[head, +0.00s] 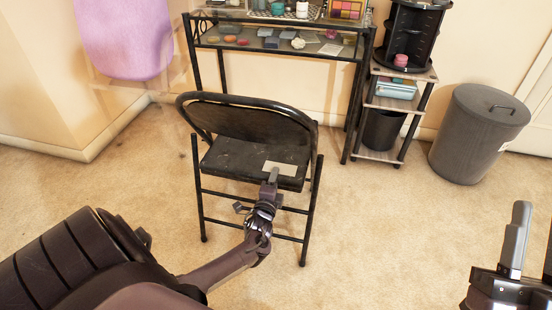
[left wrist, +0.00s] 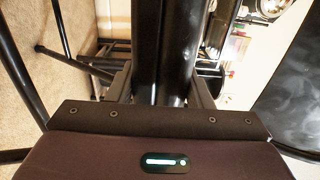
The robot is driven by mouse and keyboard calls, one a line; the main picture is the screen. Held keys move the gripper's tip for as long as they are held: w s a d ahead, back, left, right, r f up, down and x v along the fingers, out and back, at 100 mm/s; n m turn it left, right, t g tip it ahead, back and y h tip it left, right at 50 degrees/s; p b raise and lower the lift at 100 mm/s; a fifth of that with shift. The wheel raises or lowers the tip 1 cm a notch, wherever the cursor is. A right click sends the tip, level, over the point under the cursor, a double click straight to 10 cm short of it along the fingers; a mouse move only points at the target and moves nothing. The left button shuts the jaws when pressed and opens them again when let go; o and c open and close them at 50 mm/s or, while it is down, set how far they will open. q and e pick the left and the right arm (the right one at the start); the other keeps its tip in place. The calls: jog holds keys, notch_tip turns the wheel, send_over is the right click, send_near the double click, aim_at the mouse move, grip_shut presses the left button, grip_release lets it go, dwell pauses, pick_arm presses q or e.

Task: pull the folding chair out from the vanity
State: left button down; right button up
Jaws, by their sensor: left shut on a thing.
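A black folding chair (head: 245,120) stands upright in front of the vanity (head: 290,48), with its curved backrest at the top and its seat showing below. A pale patch lies on the seat. My left gripper (head: 272,178) reaches the chair at the near edge of the seat. In the left wrist view, its fingers (left wrist: 163,90) are closed on black parts of the chair (left wrist: 165,45); which bar they hold is unclear. My right gripper (head: 531,245) is at the lower right, fingers apart, empty and away from the chair.
A shelf stand (head: 400,102) and a grey lidded bin (head: 478,133) stand right of the vanity. Cosmetics cover the vanity shelves. A purple padded thing (head: 125,38) is at the upper left. The carpet (head: 390,230) between the chair and me is clear except for my arm.

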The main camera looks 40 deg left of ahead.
pick_arm(q)
jog(key=shift+s+f, duration=0.25)
jog(key=shift+f, duration=0.1)
pick_arm(e)
jog(key=shift+f, duration=0.1)
pick_arm(q)
jog(key=c, duration=1)
grip_release()
jog(key=o, duration=0.4)
jog(key=shift+r, duration=0.15)
jog(key=shift+w, duration=0.1)
jog(key=shift+r, duration=0.1)
jog(key=p+v, duration=0.2)
jog(key=v, duration=0.5)
jog(key=shift+s+d+p, duration=0.25)
jog(key=shift+s+p, duration=0.1)
pick_arm(e)
notch_tip(320, 180, down, 19)
jog(key=w+a+g+h, duration=0.2)
jog(key=g+h, duration=0.1)
jog(key=g, duration=0.7)
jog(key=shift+h, duration=0.4)
